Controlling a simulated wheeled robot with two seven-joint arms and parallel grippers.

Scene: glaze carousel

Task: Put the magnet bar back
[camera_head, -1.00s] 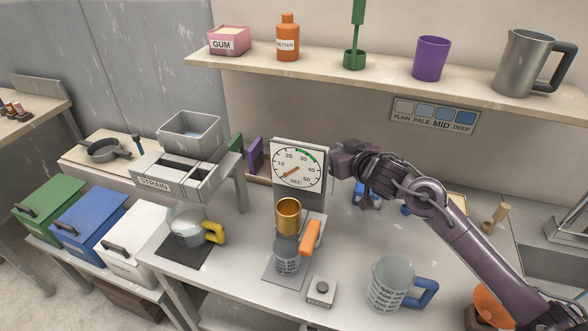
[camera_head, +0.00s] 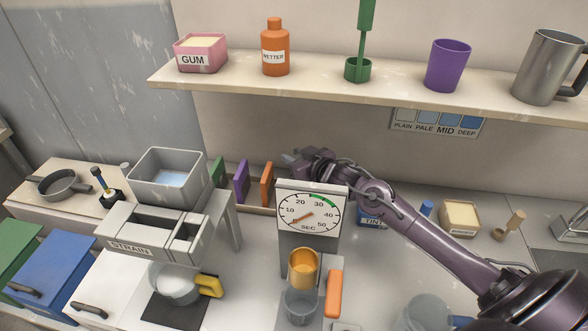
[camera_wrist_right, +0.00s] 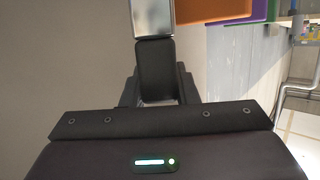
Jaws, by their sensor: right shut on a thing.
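My right gripper (camera_head: 292,158) is behind and above the dial gauge, near the back wall. In the right wrist view the dark gripper (camera_wrist_right: 155,60) is shut on a pale silvery bar (camera_wrist_right: 153,18), which I take for the magnet bar. The bar runs out of the top of that view, so its far end is hidden. In the head view only a small greyish tip shows at the gripper, and I cannot tell whether the bar touches anything. My left gripper is not in view.
An orange panel (camera_head: 267,184), a purple panel (camera_head: 242,181) and a green panel (camera_head: 218,171) stand along the wall, left of my right gripper. The dial gauge (camera_head: 311,212) stands in front. A shelf (camera_head: 330,85) with several containers runs overhead. The strainer stand (camera_head: 130,248) is at left.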

